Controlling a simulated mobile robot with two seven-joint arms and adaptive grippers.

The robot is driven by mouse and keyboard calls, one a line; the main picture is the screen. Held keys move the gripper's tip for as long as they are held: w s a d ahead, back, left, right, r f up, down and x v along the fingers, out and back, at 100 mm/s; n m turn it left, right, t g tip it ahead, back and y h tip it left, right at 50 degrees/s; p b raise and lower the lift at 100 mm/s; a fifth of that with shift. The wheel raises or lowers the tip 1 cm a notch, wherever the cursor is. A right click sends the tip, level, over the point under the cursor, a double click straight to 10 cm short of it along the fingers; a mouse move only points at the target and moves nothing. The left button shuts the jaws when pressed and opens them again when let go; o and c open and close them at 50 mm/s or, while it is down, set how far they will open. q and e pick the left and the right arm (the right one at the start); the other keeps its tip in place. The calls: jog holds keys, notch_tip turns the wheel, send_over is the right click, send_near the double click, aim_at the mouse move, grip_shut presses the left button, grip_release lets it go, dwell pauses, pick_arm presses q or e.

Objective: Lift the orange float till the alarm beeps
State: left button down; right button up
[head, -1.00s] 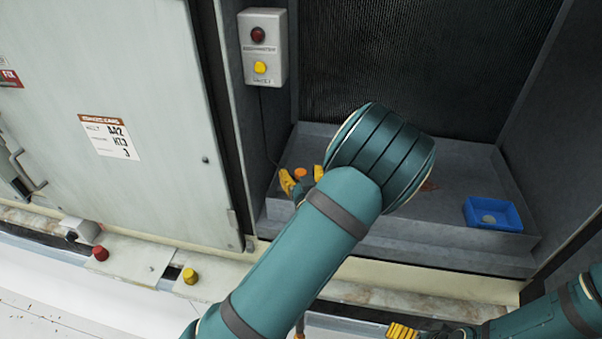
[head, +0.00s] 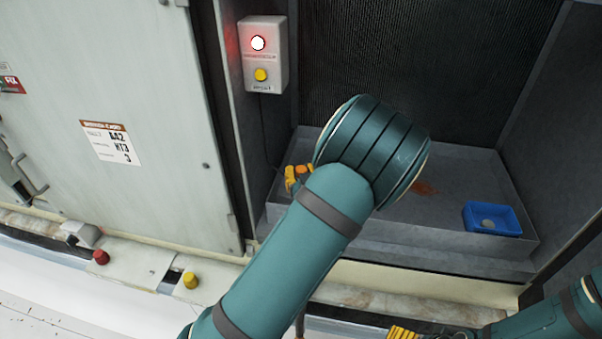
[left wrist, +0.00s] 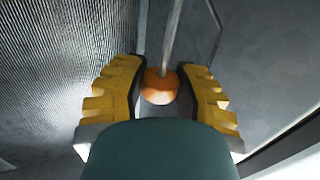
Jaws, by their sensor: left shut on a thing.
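The orange float (left wrist: 159,87) sits between the two yellow fingers of my left gripper (left wrist: 158,92) in the left wrist view, with a thin rod (left wrist: 173,35) running from it. In the head view the left gripper (head: 297,176) is at the left end of the grey tray, and the float (head: 301,169) shows only as a small orange patch. The gripper is shut on the float. The alarm box (head: 264,55) on the wall has its upper lamp (head: 258,43) glowing white and red, above a yellow button (head: 261,75). My right gripper (head: 402,332) shows partly at the bottom edge; its fingertips are unclear.
The grey tray (head: 455,240) has a blue box (head: 492,218) with a round disc in it at the right, and a rusty stain (head: 424,188). A labelled door panel (head: 170,120) stands at the left. A red knob (head: 101,257) and yellow knob (head: 190,279) are on the ledge.

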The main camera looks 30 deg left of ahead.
pick_arm(q)
jog(key=c, duration=0.6)
grip_release()
jog(key=v, duration=1.2)
jog(key=shift+f, duration=0.1)
notch_tip(320, 180, down, 20)
jog(key=s+d+r+m+g+h+b, duration=0.1)
jog(key=s+d+m+g+h+b, duration=0.15)
jog(key=g+h, duration=0.4)
jog(key=s+d+f+m+g+h+b, duration=0.1)
jog(key=s+d+f+g+h, duration=0.1)
jog(key=s+f, duration=0.1)
jog(key=s+d+f+m+g+h+b, duration=0.1)
jog(key=s+d+f+g+h+b, duration=0.1)
jog(key=s+d+f+h, duration=0.1)
jog(key=s+d+f+m+g+h+b, duration=0.1)
jog(key=s+d+f+g+h, duration=0.1)
jog(key=s+d+f+h, duration=0.1)
jog(key=shift+s+d+f, duration=0.1)
jog(key=shift+s+f, duration=0.4)
jog(key=shift+f, duration=0.3)
